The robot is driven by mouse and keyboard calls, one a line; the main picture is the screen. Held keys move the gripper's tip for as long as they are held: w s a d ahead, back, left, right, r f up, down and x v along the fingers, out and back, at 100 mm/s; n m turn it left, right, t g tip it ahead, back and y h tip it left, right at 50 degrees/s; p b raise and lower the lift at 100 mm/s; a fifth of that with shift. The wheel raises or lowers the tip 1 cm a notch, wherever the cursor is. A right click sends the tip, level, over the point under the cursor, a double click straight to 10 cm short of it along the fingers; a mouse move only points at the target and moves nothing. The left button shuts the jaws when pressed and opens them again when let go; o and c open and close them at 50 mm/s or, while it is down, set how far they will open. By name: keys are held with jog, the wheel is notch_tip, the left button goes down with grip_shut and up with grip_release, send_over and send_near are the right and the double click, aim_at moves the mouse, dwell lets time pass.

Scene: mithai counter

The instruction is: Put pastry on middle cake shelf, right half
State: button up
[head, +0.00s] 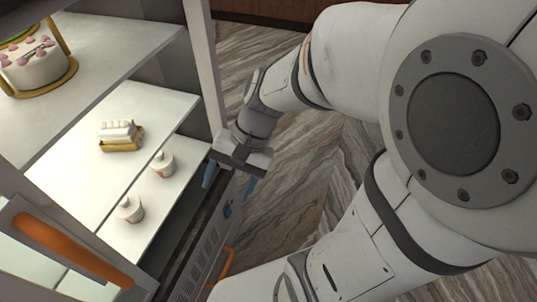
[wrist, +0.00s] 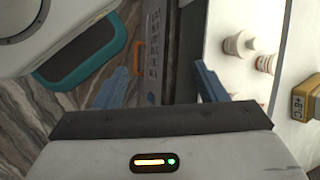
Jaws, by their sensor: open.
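A white pastry (head: 118,128) sits on a gold stand (head: 122,144) on the shelf below the cake's shelf. In the wrist view, part of a gold stand with a label (wrist: 303,102) shows at the right edge. That shelf (head: 80,165), apparently the middle cake shelf, has bare white surface around the stand. My gripper (head: 228,182) is open and empty, pointing down outside the case, to the right of the shelves. In the wrist view its two blue fingers (wrist: 163,84) stand apart with nothing between them.
Two small white knobbed items (head: 163,164) (head: 128,208) stand on the lower shelf, also seen in the wrist view (wrist: 238,43). A pink-dotted cake (head: 34,62) is on the upper shelf. A white post (head: 205,65) stands near my gripper. An orange handle (head: 70,240) is at lower left.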

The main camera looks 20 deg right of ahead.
jog(key=d+r+n+t+h, duration=0.1)
jog(key=d+n+t+h, duration=0.2)
jog(key=d, duration=0.6)
jog(key=n+h, duration=0.2)
jog(key=shift+w+d+r+n+h, duration=0.25)
jog(key=shift+w+r+n+h, duration=0.05)
jog(key=shift+r+h, duration=0.1)
